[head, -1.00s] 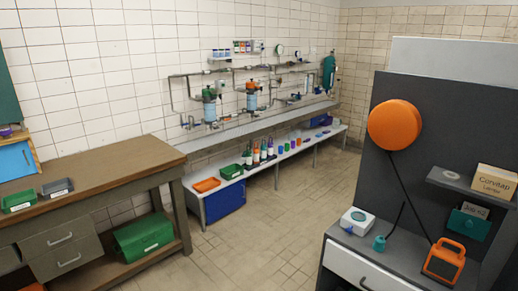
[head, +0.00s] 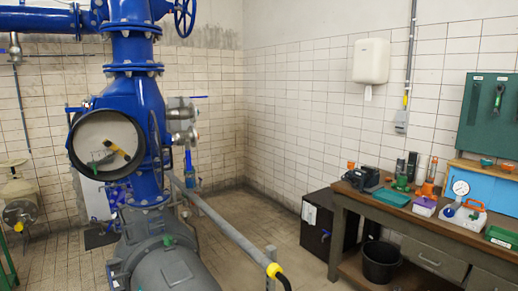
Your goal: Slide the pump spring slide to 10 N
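I cannot make out a spring slide or a 10 N mark at this size. A large blue pipe and pump assembly (head: 135,100) stands at the left, with a round pale-faced opening (head: 107,145) on its front and a grey housing (head: 168,270) below. On the workbench at the right are a small dark pump-like device (head: 362,178), an upright green-based device (head: 402,178), an orange-based one (head: 429,180) and a pressure gauge (head: 461,188) by a white box. Which of these bears the slide, I cannot tell. My gripper is not in view.
The wooden workbench (head: 405,222) runs along the right wall, with a black bucket (head: 381,262) below and a dark cabinet (head: 322,225) beside it. A grey rail (head: 225,225) slants out from the pump. Tiled floor (head: 250,215) is free between pump and cabinet.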

